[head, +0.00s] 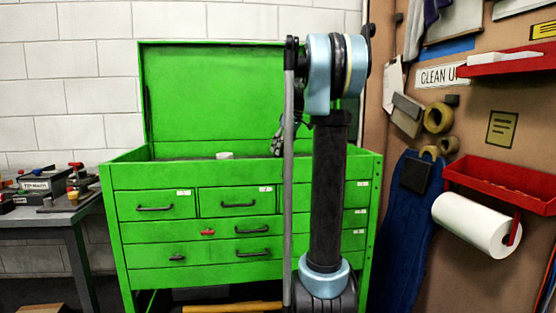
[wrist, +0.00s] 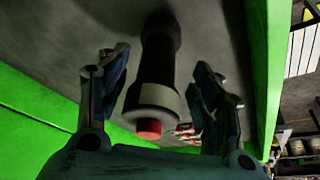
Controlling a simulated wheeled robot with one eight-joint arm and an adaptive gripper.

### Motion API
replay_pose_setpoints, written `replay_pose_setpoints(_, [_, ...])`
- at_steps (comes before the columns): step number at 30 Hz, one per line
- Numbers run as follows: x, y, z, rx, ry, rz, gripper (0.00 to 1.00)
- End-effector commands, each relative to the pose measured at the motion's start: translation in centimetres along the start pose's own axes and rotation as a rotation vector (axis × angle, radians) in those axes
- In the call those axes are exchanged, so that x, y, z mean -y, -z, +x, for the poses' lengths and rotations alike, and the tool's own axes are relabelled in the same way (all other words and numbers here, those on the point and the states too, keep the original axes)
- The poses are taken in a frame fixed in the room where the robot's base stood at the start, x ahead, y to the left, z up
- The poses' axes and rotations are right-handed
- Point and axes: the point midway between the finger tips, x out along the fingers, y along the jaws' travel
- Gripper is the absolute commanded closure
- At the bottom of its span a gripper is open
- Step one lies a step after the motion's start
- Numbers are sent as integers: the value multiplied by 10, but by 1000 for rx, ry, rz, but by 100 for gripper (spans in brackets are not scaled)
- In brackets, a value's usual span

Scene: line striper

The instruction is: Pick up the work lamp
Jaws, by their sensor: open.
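The work lamp appears to be the dark cylinder (wrist: 158,62) in the wrist view, with a pale band and a red end nearest the camera. It lies on a grey surface inside green walls. My gripper (wrist: 160,68) is open, with one finger on each side of the lamp; I see gaps, and cannot tell how far above it the fingers are. In the head view my gripper (head: 283,137) is partly hidden behind my arm, over the open top of the green tool chest (head: 155,234). I cannot make out the lamp there.
A small white object (head: 225,155) shows above the chest's front rim. The green lid (head: 210,95) stands open behind. A workbench (head: 45,220) with tools is at left. A paper roll (head: 470,222) and red shelf (head: 500,183) are on the right wall.

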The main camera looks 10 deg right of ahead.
Motion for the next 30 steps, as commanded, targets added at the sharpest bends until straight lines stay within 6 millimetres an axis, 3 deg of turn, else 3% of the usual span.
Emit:
replay_pose_setpoints(10, [-3,2,43,0,1,-2,40])
replay_pose_setpoints(20, [-2,2,50,0,1,-2,40])
replay_pose_setpoints(23, [-2,3,50,0,1,-2,58])
replay_pose_setpoints(27, [-2,3,50,0,1,-2,90])
replay_pose_setpoints(28, [-2,3,50,0,1,-2,95])
replay_pose_setpoints(30, [-2,3,50,0,1,-2,96])
